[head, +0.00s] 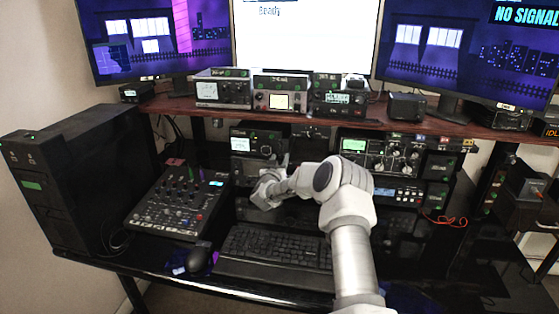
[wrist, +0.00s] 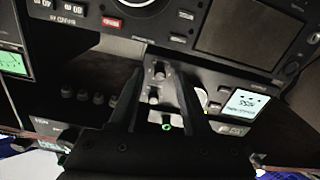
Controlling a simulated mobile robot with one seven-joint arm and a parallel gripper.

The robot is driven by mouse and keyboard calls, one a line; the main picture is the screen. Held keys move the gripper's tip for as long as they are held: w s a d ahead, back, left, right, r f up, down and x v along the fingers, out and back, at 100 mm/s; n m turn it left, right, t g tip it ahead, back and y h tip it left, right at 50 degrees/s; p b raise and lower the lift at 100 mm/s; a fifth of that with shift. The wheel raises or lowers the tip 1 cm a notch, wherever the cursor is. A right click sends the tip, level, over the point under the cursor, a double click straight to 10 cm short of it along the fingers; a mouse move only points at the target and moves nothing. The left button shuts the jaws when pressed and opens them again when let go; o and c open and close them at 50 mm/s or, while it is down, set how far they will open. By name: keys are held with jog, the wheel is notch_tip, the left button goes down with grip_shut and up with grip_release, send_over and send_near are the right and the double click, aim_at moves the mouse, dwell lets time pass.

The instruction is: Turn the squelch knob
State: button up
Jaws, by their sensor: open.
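I cannot tell which knob is the squelch knob; the labels are too small or unreadable. In the wrist view, a narrow grey panel with small knobs (wrist: 158,73) lies between my gripper's fingers. My gripper (wrist: 155,76) is open, one dark finger on each side of those knobs; whether it touches them I cannot tell. In the head view, my gripper (head: 268,188) is low in front of the left radio stack (head: 258,143), its fingertips hard to make out. A row of dark knobs (wrist: 83,96) shows left of the fingers in the wrist view.
A right-hand radio stack (head: 380,157) with several knobs stands beside my arm. A mixer (head: 180,200) lies left of my gripper. A keyboard (head: 275,247) and mouse (head: 198,260) lie in front. A shelf (head: 300,112) with more radios overhangs the lower stacks.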

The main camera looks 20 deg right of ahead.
grip_shut()
jog(key=shift+f, duration=0.1)
jog(key=shift+a+f+m+b, duration=0.1)
jog(key=shift+m+b, duration=0.4)
jog(key=shift+b, duration=0.6)
jog(key=shift+m+b, duration=0.9)
jog(key=shift+b, duration=0.2)
jog(key=shift+r+m+b, duration=0.2)
jog(key=shift+m+b, duration=0.9)
jog(key=shift+m, duration=0.2)
grip_release()
